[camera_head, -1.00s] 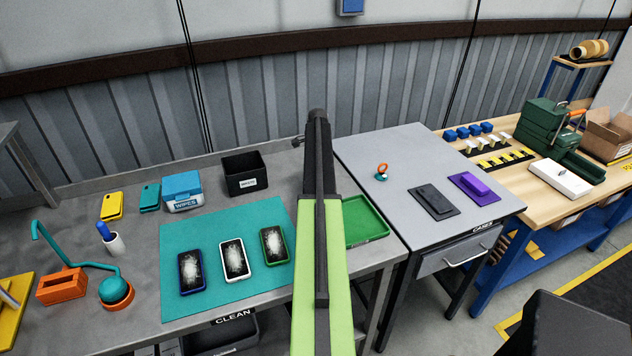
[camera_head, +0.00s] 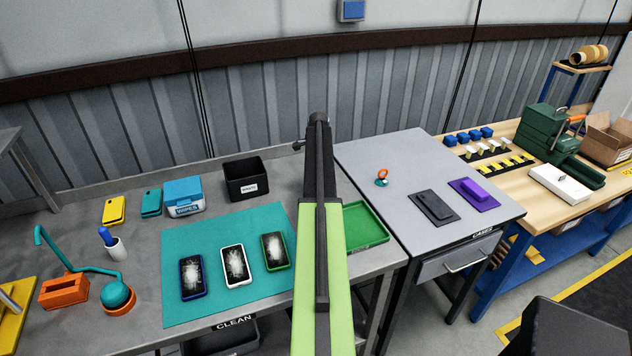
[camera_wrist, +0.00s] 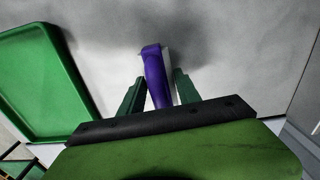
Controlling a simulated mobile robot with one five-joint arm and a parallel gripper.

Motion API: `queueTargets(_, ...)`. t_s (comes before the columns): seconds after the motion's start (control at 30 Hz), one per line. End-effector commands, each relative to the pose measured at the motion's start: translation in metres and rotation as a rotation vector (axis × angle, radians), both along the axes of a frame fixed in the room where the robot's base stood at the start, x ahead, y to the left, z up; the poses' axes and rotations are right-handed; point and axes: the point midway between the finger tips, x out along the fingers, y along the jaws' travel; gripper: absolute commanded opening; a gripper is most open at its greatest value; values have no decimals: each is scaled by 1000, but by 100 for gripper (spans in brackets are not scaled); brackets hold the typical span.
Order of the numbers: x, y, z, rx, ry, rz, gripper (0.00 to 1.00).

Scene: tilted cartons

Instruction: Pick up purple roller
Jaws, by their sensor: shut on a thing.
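The purple roller (camera_wrist: 154,72) shows in the wrist view, between the two green fingers of my gripper (camera_wrist: 157,88). The fingers are shut on it. Its far end points away from the wrist, over a grey surface, with a pale strip along its right side. I cannot tell how far it is above the surface. In the head view my lime and black arm hides the gripper and the roller.
A green tray (camera_head: 366,226) lies right of my arm; in the wrist view it is at left (camera_wrist: 38,80). A teal mat (camera_head: 205,300) with three phones is left. A black bin (camera_head: 245,187) stands behind. A grey case table (camera_head: 400,155) is at right.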

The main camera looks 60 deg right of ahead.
Motion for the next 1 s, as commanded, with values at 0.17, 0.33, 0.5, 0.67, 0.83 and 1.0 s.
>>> queueTargets(0.17,0,0,28,0,0,0,0)
queueTargets(0.33,-24,14,51,0,0,-2,0)
queueTargets(0.5,-64,35,79,0,0,-3,0)
queueTargets(0.67,-95,49,97,0,0,-2,0)
queueTargets(0.83,-105,53,101,0,0,-1,0)
queueTargets(1.0,-105,52,99,0,0,-1,0)
